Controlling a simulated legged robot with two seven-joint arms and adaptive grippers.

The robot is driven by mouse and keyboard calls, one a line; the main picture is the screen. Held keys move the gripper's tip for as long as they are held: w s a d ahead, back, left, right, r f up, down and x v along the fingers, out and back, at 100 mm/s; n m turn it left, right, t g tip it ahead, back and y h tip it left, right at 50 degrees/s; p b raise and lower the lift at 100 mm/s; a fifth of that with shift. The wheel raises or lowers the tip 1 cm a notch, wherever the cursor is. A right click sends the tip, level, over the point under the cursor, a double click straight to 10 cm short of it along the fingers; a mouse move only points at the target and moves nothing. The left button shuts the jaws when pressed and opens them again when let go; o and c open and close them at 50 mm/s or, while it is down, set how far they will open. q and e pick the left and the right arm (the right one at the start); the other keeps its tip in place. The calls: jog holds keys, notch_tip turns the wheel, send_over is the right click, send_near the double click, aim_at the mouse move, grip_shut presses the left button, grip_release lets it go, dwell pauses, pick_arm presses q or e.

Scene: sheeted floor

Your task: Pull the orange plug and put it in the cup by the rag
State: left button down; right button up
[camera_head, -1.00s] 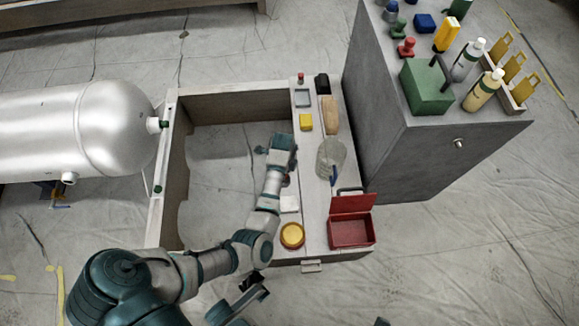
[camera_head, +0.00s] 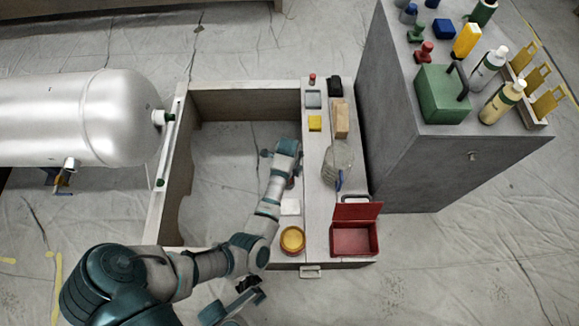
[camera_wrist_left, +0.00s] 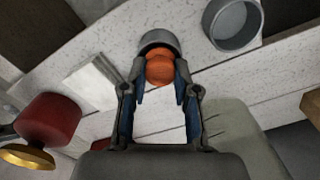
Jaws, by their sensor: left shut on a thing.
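In the left wrist view my left gripper (camera_wrist_left: 160,92) is shut on the orange plug (camera_wrist_left: 160,68), a rounded piece between its fingertips. A grey cup (camera_wrist_left: 157,39) lies directly behind the plug; I cannot tell whether the plug is inside its mouth or above it. A second, empty grey cup (camera_wrist_left: 248,40) stands to the right. I cannot tell which piece is the rag: a white ridged piece (camera_wrist_left: 88,86) lies left, a pale grey-green one (camera_wrist_left: 240,140) lower right. In the head view my left gripper's fingers are hidden beneath the wrist. A dark claw-like part (camera_head: 246,284) may be my right gripper.
A grey cabinet (camera_head: 430,160) stands right, a metal tank (camera_head: 80,115) left. The bench's middle opening is largely free.

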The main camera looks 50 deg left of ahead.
pick_arm(q)
jog(key=shift+f, duration=0.25)
jog(key=c, duration=0.8)
grip_release()
jog(key=shift+r, duration=0.1)
notch_tip(320, 180, up, 12)
jog(key=shift+f, duration=0.1)
